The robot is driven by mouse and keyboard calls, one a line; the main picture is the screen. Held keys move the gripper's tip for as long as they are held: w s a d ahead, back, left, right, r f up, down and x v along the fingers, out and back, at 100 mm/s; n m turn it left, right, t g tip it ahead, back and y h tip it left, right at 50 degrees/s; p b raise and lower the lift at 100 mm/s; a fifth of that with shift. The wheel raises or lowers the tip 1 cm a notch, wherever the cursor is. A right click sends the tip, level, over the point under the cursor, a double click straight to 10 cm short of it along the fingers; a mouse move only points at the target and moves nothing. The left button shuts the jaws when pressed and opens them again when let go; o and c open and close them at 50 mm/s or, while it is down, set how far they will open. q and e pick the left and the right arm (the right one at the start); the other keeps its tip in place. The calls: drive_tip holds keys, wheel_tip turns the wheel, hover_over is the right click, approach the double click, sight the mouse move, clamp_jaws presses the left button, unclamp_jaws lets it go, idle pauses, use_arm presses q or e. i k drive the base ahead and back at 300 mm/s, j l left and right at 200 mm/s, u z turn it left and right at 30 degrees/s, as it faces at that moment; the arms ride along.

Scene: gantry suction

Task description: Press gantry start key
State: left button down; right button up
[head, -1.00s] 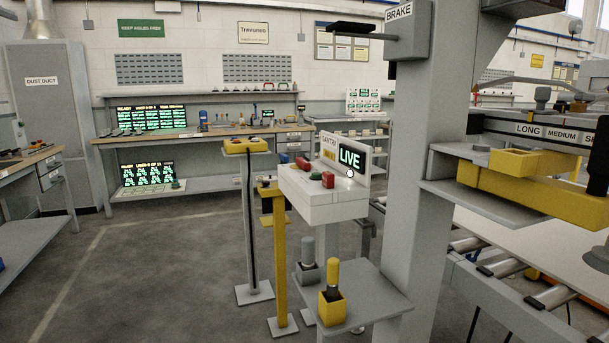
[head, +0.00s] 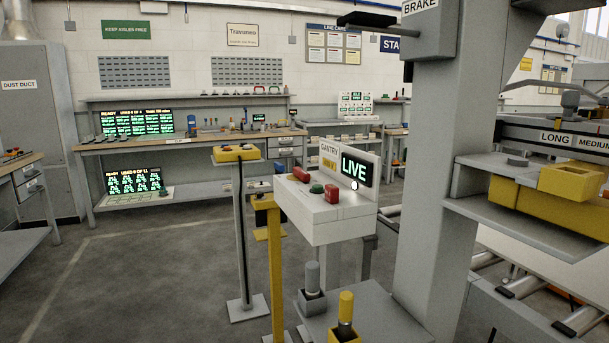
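The gantry console (head: 330,222) is a white box on a stand, right of the middle in the head view. Its upright back panel carries a "GANTRY" label (head: 330,153) and a dark display (head: 357,167) reading "LIVE" in bright letters. A small white knob (head: 354,185) shows below the display. I cannot read any lettering on the keys. Neither of my grippers is in view.
A grey column (head: 433,170) with a "BRAKE" box stands right of the console. A low grey shelf (head: 385,318) juts out before it. Yellow (head: 276,270) and grey (head: 243,230) posts stand left. A workbench (head: 190,143) lines the back wall. Floor at left is clear.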

sight(315, 188)
drive_tip(key=i+j, duration=0.3)
drive_tip(key=i, duration=0.15)
drive_tip(key=i+j, duration=0.25)
drive_tip(key=i, duration=0.2)
drive_tip(key=z, duration=1.3)
drive_tip(key=i+j, duration=0.05)
drive_tip(key=j, duration=0.05)
